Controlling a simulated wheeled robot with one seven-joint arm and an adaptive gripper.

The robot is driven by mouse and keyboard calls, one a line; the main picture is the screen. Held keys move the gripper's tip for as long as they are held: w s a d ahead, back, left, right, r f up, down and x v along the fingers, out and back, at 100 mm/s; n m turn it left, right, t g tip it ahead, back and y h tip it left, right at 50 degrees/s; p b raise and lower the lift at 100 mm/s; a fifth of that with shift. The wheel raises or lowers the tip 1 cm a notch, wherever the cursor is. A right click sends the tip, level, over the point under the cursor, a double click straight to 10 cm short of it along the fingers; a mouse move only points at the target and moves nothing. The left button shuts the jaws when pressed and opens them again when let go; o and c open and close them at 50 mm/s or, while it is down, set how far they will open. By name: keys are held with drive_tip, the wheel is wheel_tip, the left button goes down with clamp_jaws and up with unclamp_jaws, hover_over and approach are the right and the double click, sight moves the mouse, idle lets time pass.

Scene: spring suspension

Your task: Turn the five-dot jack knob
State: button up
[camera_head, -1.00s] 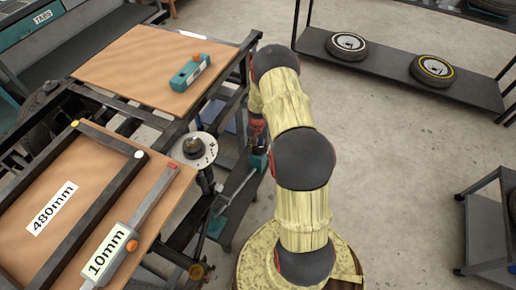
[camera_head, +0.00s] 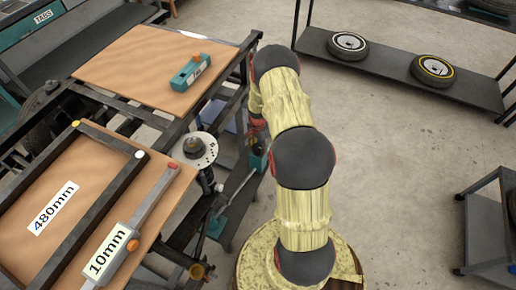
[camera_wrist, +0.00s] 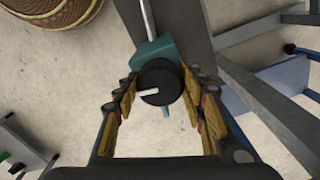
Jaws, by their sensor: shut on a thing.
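A round black knob (camera_wrist: 160,82) with a white pointer mark sits on a teal jack body (camera_wrist: 152,50) in the wrist view. My gripper (camera_wrist: 161,77) is shut on this knob, one finger on each side. No dots can be made out on the knob. In the head view a teal jack part (camera_head: 258,160) shows below the end of my arm, and a second teal part (camera_head: 215,226) stands nearer the camera. My gripper is largely hidden behind my arm there.
A grey bar (camera_wrist: 230,35) and a rod (camera_wrist: 148,18) run close to the jack. A bench with wooden boards (camera_head: 130,60), a 10mm gauge (camera_head: 118,250) and a round dotted plate (camera_head: 208,158) stand left of my arm.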

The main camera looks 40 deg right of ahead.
sight(258, 147)
idle(0.4)
drive_tip(key=o, duration=1.2)
drive_tip(key=shift+c, duration=0.2)
wheel_tip(258, 147, up, 12)
